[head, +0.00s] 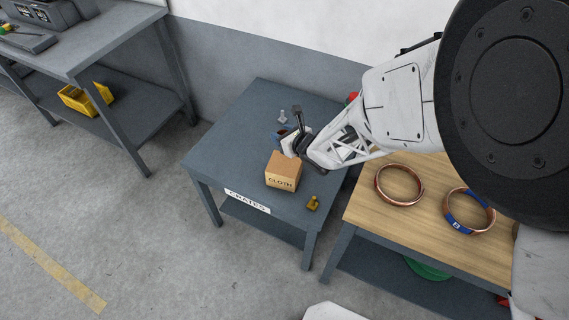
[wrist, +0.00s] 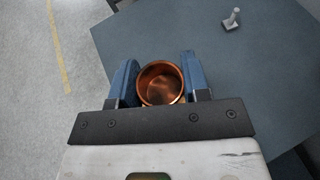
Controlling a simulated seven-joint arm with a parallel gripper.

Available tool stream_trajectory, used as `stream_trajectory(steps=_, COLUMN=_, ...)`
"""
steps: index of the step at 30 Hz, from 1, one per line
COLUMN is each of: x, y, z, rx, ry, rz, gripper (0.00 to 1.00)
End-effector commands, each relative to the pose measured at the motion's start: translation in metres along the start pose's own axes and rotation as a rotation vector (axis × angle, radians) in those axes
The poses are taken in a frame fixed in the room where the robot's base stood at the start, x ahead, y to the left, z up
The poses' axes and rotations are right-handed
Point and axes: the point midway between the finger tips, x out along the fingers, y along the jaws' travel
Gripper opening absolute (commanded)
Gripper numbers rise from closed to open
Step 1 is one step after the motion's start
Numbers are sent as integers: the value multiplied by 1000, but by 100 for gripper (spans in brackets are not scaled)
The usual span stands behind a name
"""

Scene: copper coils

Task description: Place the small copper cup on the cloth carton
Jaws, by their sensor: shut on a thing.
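The small copper cup (wrist: 160,84) sits between the two blue fingers of my gripper (wrist: 160,72), its open mouth facing the wrist camera. My gripper is shut on it. In the head view my gripper (head: 299,140) is just behind and above the cloth carton (head: 282,172), and I cannot make out the cup clearly there. The carton is a small tan box marked CLOTH, upright near the front of the grey table. The carton cannot be made out in the wrist view.
The grey table (head: 225,150) carries a CRATES label on its front. A small brass item (head: 313,203) stands right of the carton; a small grey item (head: 283,116) stands at the back. Copper coils (head: 399,203) lie on the wooden table at right. The grey table's left side is clear.

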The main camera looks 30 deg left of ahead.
Motion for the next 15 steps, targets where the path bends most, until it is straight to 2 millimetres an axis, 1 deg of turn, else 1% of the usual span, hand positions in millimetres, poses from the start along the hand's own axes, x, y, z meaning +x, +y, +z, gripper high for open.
stream_trajectory(steps=6, x=-9, y=5, z=-5, rx=-2, ry=1, rz=7, gripper=20)
stream_trajectory(steps=15, x=-10, y=5, z=-5, rx=-2, ry=1, rz=8, gripper=20)
